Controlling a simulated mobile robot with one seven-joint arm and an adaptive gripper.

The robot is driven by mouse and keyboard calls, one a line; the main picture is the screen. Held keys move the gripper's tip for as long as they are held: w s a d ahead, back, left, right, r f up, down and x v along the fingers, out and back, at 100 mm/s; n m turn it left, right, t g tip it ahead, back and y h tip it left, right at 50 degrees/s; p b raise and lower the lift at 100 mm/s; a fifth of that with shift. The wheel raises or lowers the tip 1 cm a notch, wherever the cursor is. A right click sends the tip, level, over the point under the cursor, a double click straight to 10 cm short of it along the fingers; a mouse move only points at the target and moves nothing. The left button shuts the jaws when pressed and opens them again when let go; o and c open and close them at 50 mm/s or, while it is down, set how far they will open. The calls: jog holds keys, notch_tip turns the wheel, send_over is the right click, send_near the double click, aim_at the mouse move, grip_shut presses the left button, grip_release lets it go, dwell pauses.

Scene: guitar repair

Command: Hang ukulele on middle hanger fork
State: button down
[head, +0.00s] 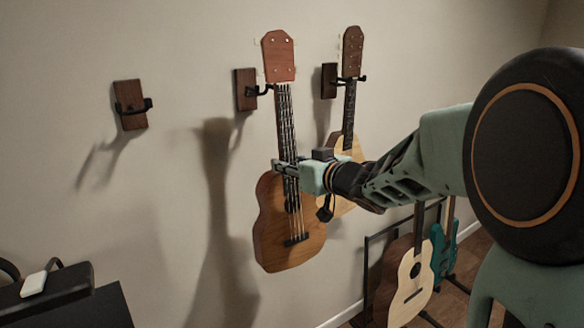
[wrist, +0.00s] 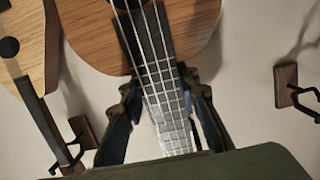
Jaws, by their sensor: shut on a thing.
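The ukulele (head: 288,225), with a tan wood body and reddish headstock, hangs nearly upright in front of the wall, headstock up. My gripper (head: 284,168) is shut on its neck just above the body. The wrist view shows the strings and neck (wrist: 160,90) between my two fingers (wrist: 163,110). The middle hanger fork (head: 259,91), on a dark wood block (head: 245,90), is just left of the upper neck, below the headstock. The neck hides part of the fork, and I cannot tell whether they touch.
An empty hanger (head: 131,104) is on the wall at left. A guitar (head: 347,145) hangs on the right hanger (head: 329,81), close beside the ukulele. Below right, a floor stand holds an acoustic guitar (head: 405,285) and a teal instrument (head: 444,250). A dark table (head: 75,305) is at lower left.

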jog(key=b+x, duration=0.1)
jog(key=x, duration=0.7)
jog(key=shift+r, duration=0.25)
dwell(0.5)
jog(key=shift+w+f, duration=0.1)
dwell(0.5)
